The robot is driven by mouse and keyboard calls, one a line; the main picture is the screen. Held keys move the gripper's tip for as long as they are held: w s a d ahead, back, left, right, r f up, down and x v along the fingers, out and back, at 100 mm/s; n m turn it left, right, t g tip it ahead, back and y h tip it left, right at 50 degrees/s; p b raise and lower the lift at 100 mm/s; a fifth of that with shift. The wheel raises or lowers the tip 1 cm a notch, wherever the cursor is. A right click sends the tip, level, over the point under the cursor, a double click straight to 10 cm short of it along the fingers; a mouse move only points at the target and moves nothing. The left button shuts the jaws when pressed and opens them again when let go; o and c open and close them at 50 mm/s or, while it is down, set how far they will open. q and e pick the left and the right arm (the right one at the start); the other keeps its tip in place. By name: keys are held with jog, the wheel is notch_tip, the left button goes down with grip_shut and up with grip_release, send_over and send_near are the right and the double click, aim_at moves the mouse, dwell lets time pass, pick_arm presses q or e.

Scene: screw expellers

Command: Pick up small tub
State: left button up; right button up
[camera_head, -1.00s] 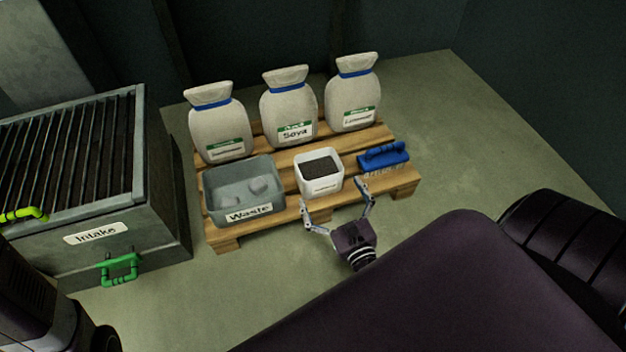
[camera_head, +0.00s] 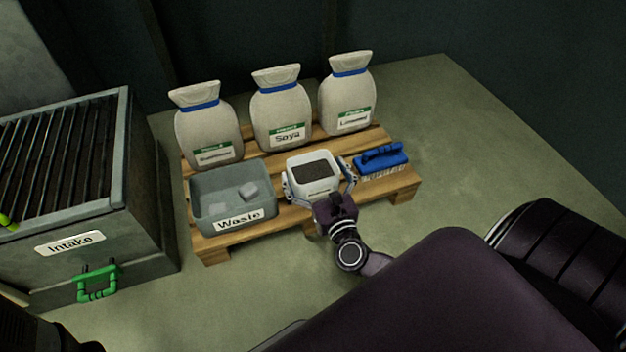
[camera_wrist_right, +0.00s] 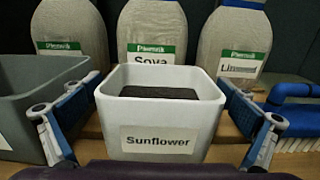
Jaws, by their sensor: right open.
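The small tub (camera_head: 312,185) is white, square and filled with dark seed. It stands upright on the wooden pallet, and its label reads "Sunflower" in the right wrist view (camera_wrist_right: 160,118). My right gripper (camera_head: 319,178) is open with one finger on each side of the tub. In the right wrist view the open fingers (camera_wrist_right: 160,112) flank the tub, with a small gap showing near its walls. Whether either finger touches it I cannot tell. My left gripper is not in view.
The grey Waste bin (camera_head: 205,212) stands close left of the tub. A blue brush (camera_head: 381,158) lies close right. Three sacks, including the Soya sack (camera_head: 281,108), stand behind on the pallet (camera_head: 290,215). The Intake box (camera_head: 145,215) is at the left.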

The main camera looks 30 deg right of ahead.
jog(key=shift+c, duration=0.4)
jog(key=c, duration=1.3)
jog(key=shift+r, duration=0.1)
jog(key=shift+r, duration=0.15)
